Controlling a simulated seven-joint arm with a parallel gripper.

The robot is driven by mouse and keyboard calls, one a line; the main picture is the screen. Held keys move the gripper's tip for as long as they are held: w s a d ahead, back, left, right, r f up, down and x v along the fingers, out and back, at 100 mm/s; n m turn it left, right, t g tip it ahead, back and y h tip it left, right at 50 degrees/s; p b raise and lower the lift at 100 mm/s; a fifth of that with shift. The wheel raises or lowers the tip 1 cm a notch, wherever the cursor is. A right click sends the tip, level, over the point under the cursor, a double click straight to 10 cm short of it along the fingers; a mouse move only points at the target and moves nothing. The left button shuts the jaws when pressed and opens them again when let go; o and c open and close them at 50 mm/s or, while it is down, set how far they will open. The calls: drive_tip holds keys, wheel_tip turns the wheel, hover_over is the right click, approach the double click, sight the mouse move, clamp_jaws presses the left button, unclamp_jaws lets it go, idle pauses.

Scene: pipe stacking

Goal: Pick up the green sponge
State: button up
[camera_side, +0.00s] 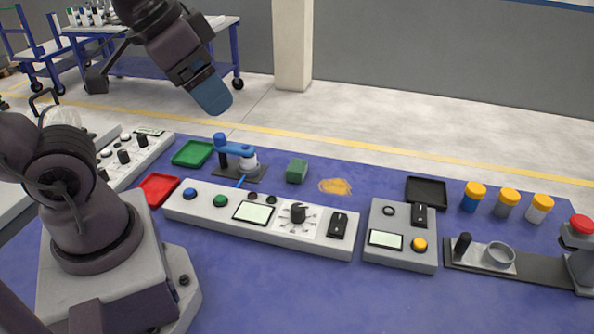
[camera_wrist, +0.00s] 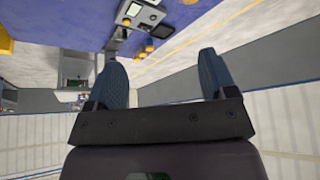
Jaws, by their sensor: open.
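The green sponge (camera_side: 297,171) is a small block on the blue table, behind the long grey control panel. An orange-yellow patch (camera_side: 335,186) lies on the table just right of it. My gripper (camera_side: 212,97) is high above the back left of the table, up and left of the sponge and well apart from it. In the wrist view my gripper (camera_wrist: 163,78) shows two blue fingers spread apart with nothing between them. I cannot make out the sponge in the wrist view.
The long control panel (camera_side: 230,216) lies in front of the sponge. A blue-handled device (camera_side: 238,160) stands left of it, near a green tray (camera_side: 192,153) and red tray (camera_side: 158,189). A black tray (camera_side: 426,191) and orange-capped jars (camera_side: 507,203) stand to the right.

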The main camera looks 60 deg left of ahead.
wheel_tip(320, 180, down, 4)
drive_tip(key=w+a+g, duration=0.2)
drive_tip(key=w+g, duration=0.1)
drive_tip(key=n+y, duration=0.3)
drive_tip(key=n, duration=0.6)
approach(298, 163)
drive_tip(key=shift+t, duration=0.3)
drive_tip(key=x, duration=0.4)
drive_tip(key=shift+s+a+f, duration=0.3)
drive_tip(key=shift+x, duration=3)
drive_tip(key=shift+w+d, duration=0.1)
drive_tip(key=shift+d, duration=0.1)
drive_tip(key=shift+c, duration=0.4)
